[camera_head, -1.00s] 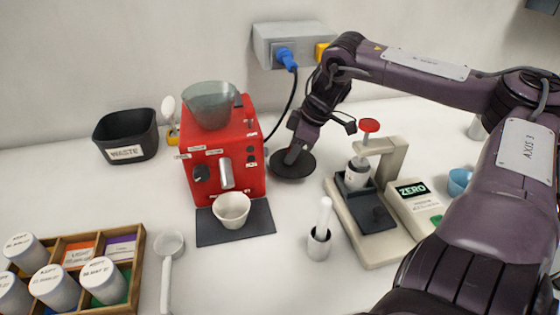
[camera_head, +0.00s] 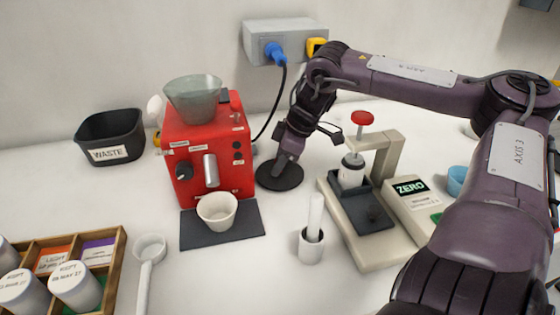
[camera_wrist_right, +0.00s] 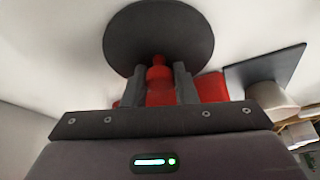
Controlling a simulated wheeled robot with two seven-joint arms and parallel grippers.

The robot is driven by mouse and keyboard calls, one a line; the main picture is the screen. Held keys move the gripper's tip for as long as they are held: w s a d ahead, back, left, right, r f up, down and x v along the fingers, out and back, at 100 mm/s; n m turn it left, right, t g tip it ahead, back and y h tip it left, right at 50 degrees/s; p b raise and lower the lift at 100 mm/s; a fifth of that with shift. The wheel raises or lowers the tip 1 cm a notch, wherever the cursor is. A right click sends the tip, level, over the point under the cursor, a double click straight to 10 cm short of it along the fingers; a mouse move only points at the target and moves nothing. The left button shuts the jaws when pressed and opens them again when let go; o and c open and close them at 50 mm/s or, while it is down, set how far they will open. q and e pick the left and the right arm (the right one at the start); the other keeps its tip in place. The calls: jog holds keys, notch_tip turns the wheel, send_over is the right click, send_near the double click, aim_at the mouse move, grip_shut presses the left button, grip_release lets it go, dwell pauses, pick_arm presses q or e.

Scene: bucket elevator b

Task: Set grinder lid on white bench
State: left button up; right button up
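The grinder lid (camera_head: 280,177) is a dark round disc. It is level at the bench surface, just right of the red grinder (camera_head: 209,155); whether its whole underside touches cannot be told. In the wrist view the lid (camera_wrist_right: 160,35) shows a red knob (camera_wrist_right: 158,75) between my two fingers. My right gripper (camera_head: 285,160) comes down onto the lid from above and appears shut on that knob, which also shows in the wrist view (camera_wrist_right: 159,85). The white bench (camera_head: 290,215) lies under everything. My left gripper is out of view.
A grey hopper (camera_head: 193,100) tops the grinder, with a white cup (camera_head: 217,211) on a dark mat (camera_head: 225,235) before it. A tamper-like press (camera_head: 365,220) stands right of the lid. A white holder (camera_head: 311,248) is in front. A waste bin (camera_head: 110,138) is at left.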

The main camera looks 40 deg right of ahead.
jog(key=o, duration=0.4)
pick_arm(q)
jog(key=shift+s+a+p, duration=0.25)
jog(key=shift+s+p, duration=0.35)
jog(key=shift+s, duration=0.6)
pick_arm(e)
jog(key=v, duration=1.2)
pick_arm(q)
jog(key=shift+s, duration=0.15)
pick_arm(e)
jog(key=shift+w+r, duration=0.1)
jog(key=shift+a, duration=0.1)
